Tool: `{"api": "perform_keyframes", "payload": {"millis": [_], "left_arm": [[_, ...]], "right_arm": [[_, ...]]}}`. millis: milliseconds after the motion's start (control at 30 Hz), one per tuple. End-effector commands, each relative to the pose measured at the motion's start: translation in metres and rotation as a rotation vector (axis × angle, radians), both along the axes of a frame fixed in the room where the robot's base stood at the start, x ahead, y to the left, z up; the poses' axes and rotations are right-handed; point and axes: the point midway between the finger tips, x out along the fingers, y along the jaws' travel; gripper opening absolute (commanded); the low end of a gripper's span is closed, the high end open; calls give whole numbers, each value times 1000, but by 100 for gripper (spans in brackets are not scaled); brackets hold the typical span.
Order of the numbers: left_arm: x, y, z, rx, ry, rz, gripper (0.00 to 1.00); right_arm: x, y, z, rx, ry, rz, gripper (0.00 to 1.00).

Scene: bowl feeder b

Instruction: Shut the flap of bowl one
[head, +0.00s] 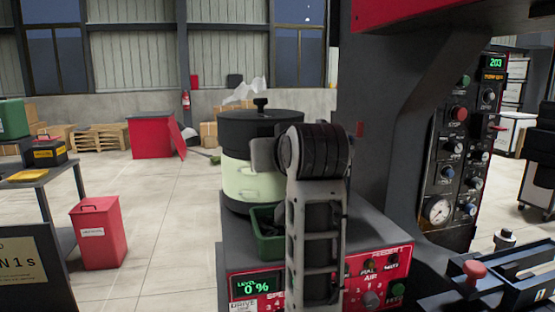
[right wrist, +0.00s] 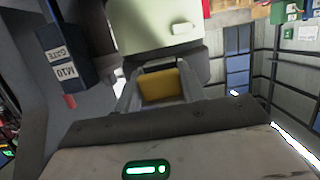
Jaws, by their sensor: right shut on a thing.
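Bowl one appears to be the round feeder with a pale cream band (head: 252,181) and a black knobbed lid (head: 240,127) in the head view. Its pale band (right wrist: 155,25) also fills the top of the right wrist view. My right gripper (right wrist: 160,84) has its two grey fingers shut on a yellow piece (right wrist: 160,86) just by the band. I cannot tell whether this piece is the flap itself or its tab, nor how far the flap is open. In the head view my right arm hides the fingertips and the feeder's right side. My left gripper is out of view.
A green bin (head: 267,247) sits below the bowl on the machine's grey top. A dark machine column (head: 385,130) stands close on the right. Open floor lies left.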

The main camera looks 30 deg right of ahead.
Motion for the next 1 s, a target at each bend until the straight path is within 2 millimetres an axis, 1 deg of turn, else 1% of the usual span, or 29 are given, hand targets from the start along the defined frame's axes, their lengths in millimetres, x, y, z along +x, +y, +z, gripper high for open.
{"api": "perform_keyframes", "payload": {"millis": [33,300,700,1000], "left_arm": [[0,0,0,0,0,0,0],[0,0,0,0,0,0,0],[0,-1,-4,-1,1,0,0],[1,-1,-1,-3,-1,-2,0]], "right_arm": [[1,0,5,15,39,1,17],[6,1,15,81,291,7,17],[16,0,25,170,662,13,17],[26,-5,31,234,923,10,17]]}}
